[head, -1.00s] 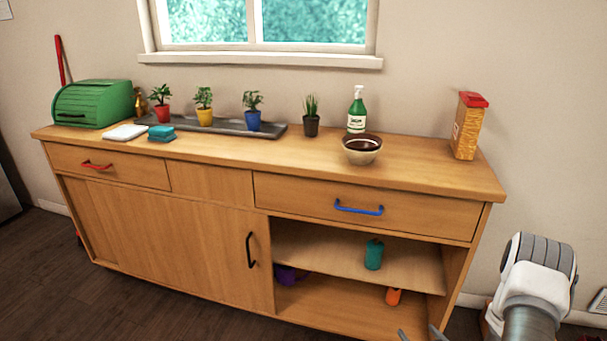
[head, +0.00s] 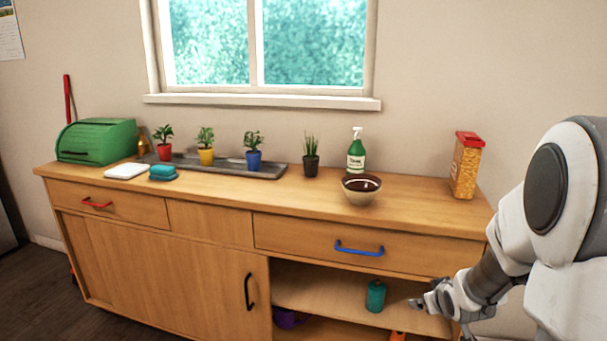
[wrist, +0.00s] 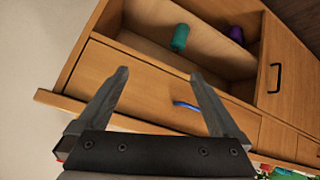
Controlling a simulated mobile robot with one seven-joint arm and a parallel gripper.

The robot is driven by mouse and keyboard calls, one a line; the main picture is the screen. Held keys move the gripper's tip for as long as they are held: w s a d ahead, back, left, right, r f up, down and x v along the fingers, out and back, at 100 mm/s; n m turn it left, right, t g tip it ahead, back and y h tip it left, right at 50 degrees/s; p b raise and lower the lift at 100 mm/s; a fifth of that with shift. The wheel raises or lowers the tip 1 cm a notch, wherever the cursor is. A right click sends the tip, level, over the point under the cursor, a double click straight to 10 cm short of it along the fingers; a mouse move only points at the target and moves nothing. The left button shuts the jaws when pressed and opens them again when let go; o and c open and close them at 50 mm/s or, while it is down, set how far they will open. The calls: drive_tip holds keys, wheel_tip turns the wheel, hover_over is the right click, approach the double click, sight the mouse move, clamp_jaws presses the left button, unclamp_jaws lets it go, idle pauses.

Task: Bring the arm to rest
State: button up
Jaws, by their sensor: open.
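My arm (head: 565,220) fills the right side of the head view, raised and bent. My gripper (head: 418,303) is in front of the open shelves at the right end of the wooden cabinet, near the teal canister (head: 376,296). In the wrist view my gripper (wrist: 160,73) has its two fingers spread wide, with nothing between them. The cabinet's drawer front and its blue handle (wrist: 187,105) show beyond the fingers, tilted in that view. I cannot tell how far the fingers are from the cabinet.
The counter holds a green bread box (head: 97,142), potted plants on a tray (head: 275,172), a soap bottle (head: 356,155), a bowl (head: 361,191) and a red-lidded box (head: 466,168). A purple item (head: 287,318) lies on the lower shelf.

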drive_tip(key=s+a+r+m+g, duration=0.1)
drive_tip(key=s+a+r, duration=0.3)
drive_tip(key=s+r, duration=0.2)
drive_tip(key=s+a+r+g, duration=0.1)
drive_tip(key=s+a+r, duration=0.3)
drive_tip(key=s+r, duration=0.15)
drive_tip(key=s+a+r+g+y, duration=0.1)
drive_tip(key=s+a+r, duration=0.15)
drive_tip(key=s, duration=0.45)
drive_tip(key=s+a+r+y, duration=0.1)
drive_tip(key=s+a, duration=0.3)
drive_tip(key=s, duration=0.3)
wheel_tip(320, 180, up, 24)
drive_tip(key=p, duration=2.4)
drive_tip(key=shift+s+a+g, duration=0.2)
drive_tip(key=shift+s+g, duration=0.1)
drive_tip(key=shift+s, duration=0.15)
